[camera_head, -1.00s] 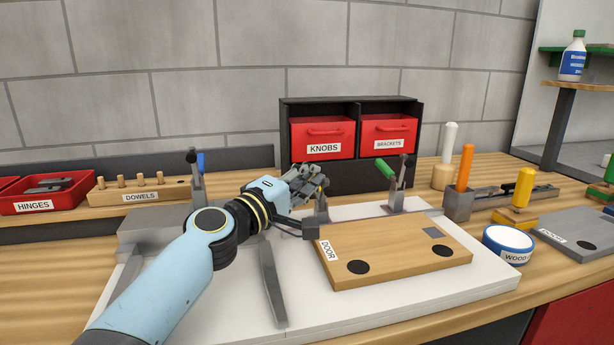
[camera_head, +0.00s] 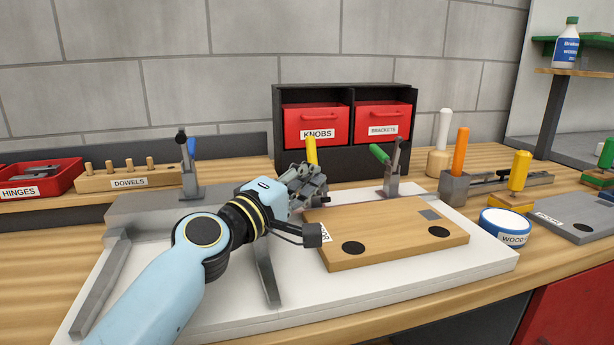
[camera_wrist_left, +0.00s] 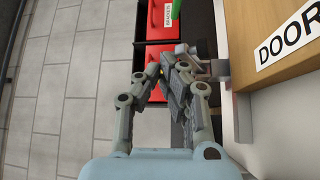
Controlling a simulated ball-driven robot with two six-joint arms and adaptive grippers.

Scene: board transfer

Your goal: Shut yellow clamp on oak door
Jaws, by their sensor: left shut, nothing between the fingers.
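The oak door (camera_head: 395,232), labelled DOOR, lies flat on the white board and also shows in the left wrist view (camera_wrist_left: 290,60). The yellow clamp's handle (camera_head: 311,150) stands upright at the door's far left corner. My left gripper (camera_head: 312,180) is in front of this clamp and hides its base and arm, so I cannot tell whether the clamp is shut. In the left wrist view the fingers (camera_wrist_left: 172,65) are shut and empty, with a speck of yellow beside them. I cannot tell whether they touch the clamp. My right gripper is not in view.
A green-handled clamp (camera_head: 380,153) stands at the door's far edge and a blue-handled clamp (camera_head: 191,147) to the left. Behind is a black cabinet with red drawers (camera_head: 316,124). A wood tin (camera_head: 506,228) stands right of the white board (camera_head: 430,284).

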